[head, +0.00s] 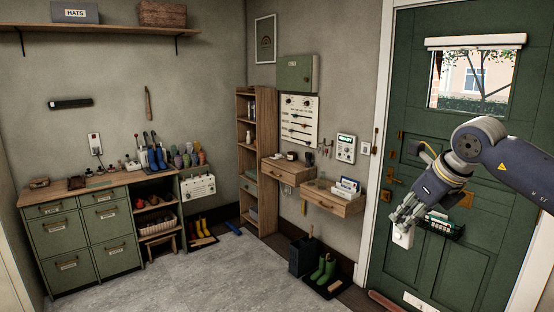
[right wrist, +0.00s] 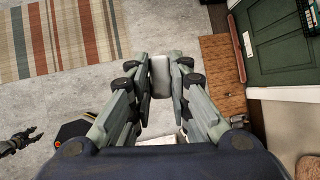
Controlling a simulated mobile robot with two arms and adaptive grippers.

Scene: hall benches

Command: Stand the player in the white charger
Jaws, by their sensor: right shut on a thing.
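My right gripper (head: 402,226) is in front of the green door in the head view. It is shut on a small white block-shaped thing (head: 403,238), which I take to be the player; it also shows between the fingers in the right wrist view (right wrist: 160,76). It hangs in the air, clear of any surface. A white slotted thing (head: 347,187) stands on the right wall shelf, left of the gripper; it may be the white charger, but it is too small to be sure. A dark jointed part (right wrist: 18,142), perhaps my left gripper, shows at the wrist view's left edge.
The wall shelf with a drawer (head: 332,203) sits left of the door (head: 455,180). A second drawer shelf (head: 287,170) is beside it. Green boots (head: 323,270) stand below.

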